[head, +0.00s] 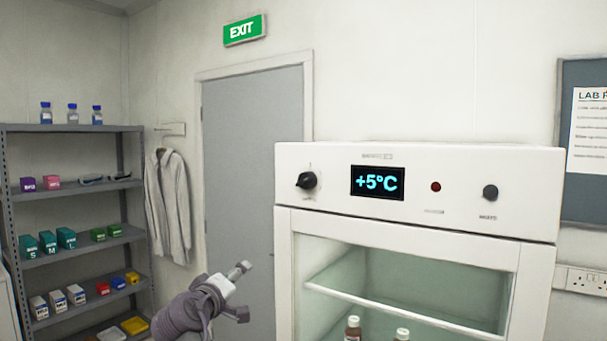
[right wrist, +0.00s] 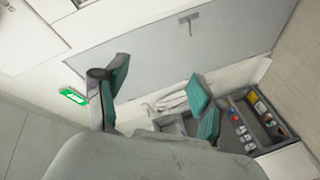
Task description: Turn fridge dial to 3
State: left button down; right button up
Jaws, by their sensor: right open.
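The white fridge (head: 420,160) stands at the right in the head view. Its panel has a black dial (head: 306,181) at left and a lit display (head: 377,183) reading +5°C. A second, dark round knob (head: 490,192) is at the panel's right; the labels are too small to read. My left gripper (head: 239,291) is open and empty, left of the fridge and below the dial, in front of the door. My right gripper (right wrist: 158,80) is open and empty in the right wrist view, its teal pads apart. It is not seen in the head view.
A small red light (head: 436,187) sits between display and right knob. Bottles (head: 353,328) stand inside the fridge. A grey door (head: 255,130), a hanging coat (head: 168,205) and a loaded shelf rack (head: 75,128) are at left. The space before the panel looks clear.

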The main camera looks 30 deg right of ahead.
jog(key=s+d+r+m+g+h, duration=0.1)
jog(key=s+r+m, duration=0.15)
jog(key=r, duration=0.55)
jog(key=s+d+r+m+g+h, duration=0.1)
jog(key=s+r+h, duration=0.1)
jog(key=s+r, duration=0.35)
jog(key=m+g+p, duration=0.1)
jog(key=m+p, duration=0.1)
jog(key=m, duration=0.1)
send_near(303, 183)
jog(key=shift+n+h, duration=0.25)
jog(key=shift+h, duration=0.25)
jog(key=p+x, duration=0.3)
jog(key=x, duration=0.1)
jog(key=p+x, duration=0.3)
jog(key=x, duration=0.2)
jog(key=shift+w+d+f, duration=0.2)
jog(key=shift+w, duration=0.05)
pick_arm(q)
notch_tip(303, 183, up, 9)
jog(key=d, duration=0.1)
jog(key=shift+d, duration=0.15)
pick_arm(e)
jog(key=shift+w+d+f, duration=0.15)
jog(key=shift+w+d, duration=0.1)
jog(key=shift+d, duration=0.1)
pick_arm(q)
jog(key=shift+s, duration=0.15)
pick_arm(e)
jog(key=c, duration=1.1)
